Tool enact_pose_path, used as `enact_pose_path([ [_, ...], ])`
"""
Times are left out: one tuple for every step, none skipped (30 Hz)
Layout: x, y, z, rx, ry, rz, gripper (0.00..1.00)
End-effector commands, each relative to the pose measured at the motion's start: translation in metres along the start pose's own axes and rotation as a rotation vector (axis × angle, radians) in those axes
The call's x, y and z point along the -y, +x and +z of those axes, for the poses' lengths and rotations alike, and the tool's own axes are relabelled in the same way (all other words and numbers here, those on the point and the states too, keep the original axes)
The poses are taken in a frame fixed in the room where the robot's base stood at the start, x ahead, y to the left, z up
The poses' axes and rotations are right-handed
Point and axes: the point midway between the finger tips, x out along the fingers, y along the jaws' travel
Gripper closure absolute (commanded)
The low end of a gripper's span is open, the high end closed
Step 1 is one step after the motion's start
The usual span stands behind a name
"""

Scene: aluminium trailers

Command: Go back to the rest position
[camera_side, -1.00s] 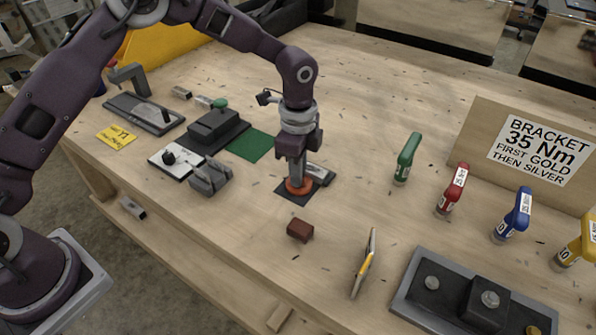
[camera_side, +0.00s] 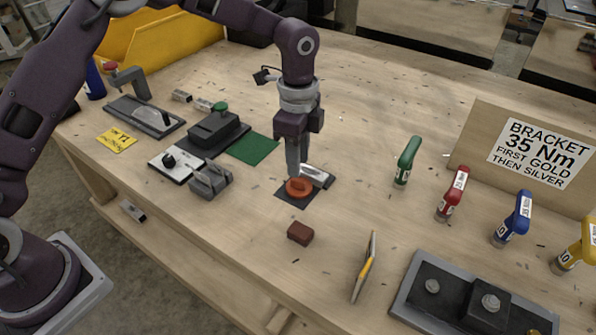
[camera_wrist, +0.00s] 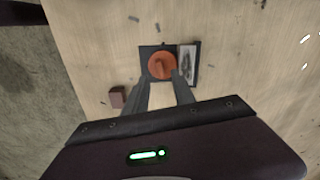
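My gripper (camera_side: 294,172) points straight down just above an orange round piece (camera_side: 299,187). The piece lies on a small black square pad (camera_side: 283,191) on the bench. In the wrist view the two fingers stand apart with nothing held between them, and the orange piece (camera_wrist: 161,65) lies below, beyond the fingertips. A small gap seems to show between the fingertips and the piece in the side view.
A silver-grey block (camera_side: 318,175) lies beside the pad. A brown block (camera_side: 300,233) sits nearer the front edge. Green (camera_side: 408,160), red (camera_side: 453,194), blue (camera_side: 512,217) and yellow drivers stand at right before a sign (camera_side: 540,152). Open bench lies behind my gripper.

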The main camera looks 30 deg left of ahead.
Motion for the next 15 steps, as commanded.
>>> enact_pose_path([
  [0.001, -0.008, 0.0, -0.001, -0.001, -0.002, 0.69],
  [0.001, -0.012, 0.0, -0.001, -0.001, -0.002, 0.69],
  [0.001, -0.016, 0.0, -0.001, -0.001, -0.002, 0.69],
  [0.0, -0.018, 0.0, -0.001, -0.001, -0.001, 0.69],
  [0.0, -0.019, 0.0, -0.001, -0.001, 0.0, 0.69],
  [0.0, -0.02, 0.0, -0.001, -0.001, 0.0, 0.69],
  [0.0, -0.021, 0.0, -0.001, -0.001, 0.001, 0.69],
  [0.0, -0.021, 0.0, -0.001, 0.0, 0.001, 0.69],
  [0.0, -0.02, 0.0, -0.001, 0.0, 0.001, 0.69],
  [0.0, -0.02, 0.0, -0.001, 0.0, 0.001, 0.69],
  [0.0, -0.02, 0.0, -0.001, 0.0, 0.001, 0.69],
  [0.0, -0.02, 0.0, 0.0, 0.0, 0.001, 0.69],
  [0.0, -0.021, 0.0, 0.0, -0.003, -0.001, 0.69],
  [-0.001, -0.025, 0.002, 0.0, -0.01, -0.006, 0.69],
  [-0.004, -0.035, 0.005, 0.003, -0.029, -0.019, 0.69],
])
